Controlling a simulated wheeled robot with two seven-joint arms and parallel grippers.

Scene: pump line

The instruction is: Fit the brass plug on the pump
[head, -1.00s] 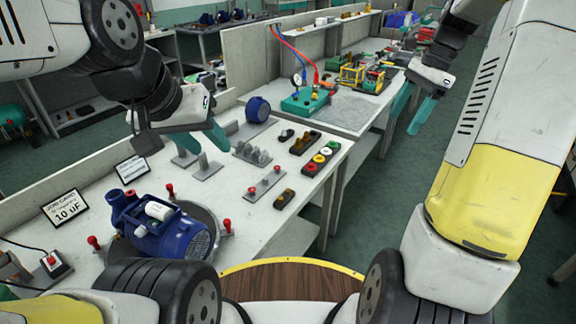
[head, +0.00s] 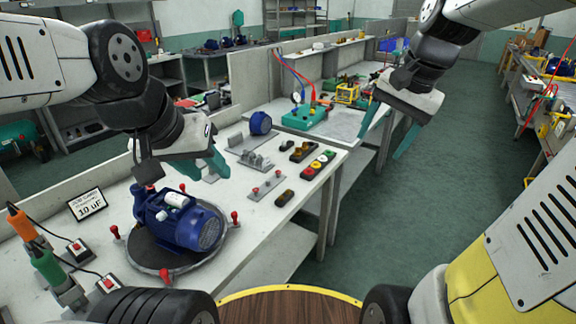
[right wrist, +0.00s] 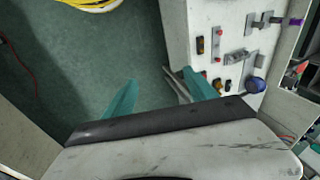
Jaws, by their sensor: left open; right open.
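The blue pump (head: 183,222) lies on a round dark turntable (head: 150,258) with red knobs, at the near left of the bench. My left gripper (head: 182,165) is open and empty above the bench, just behind the pump. My right gripper (head: 386,132) is open and empty over the aisle, right of the bench; its teal fingers also show in the right wrist view (right wrist: 160,95). Small dark trays (head: 303,151) and (head: 284,198) on the bench hold small brownish-yellow parts. I cannot tell which, if any, is the brass plug.
A sign (head: 87,204) and orange and green tools (head: 22,225) stand at left. The aisle floor is clear.

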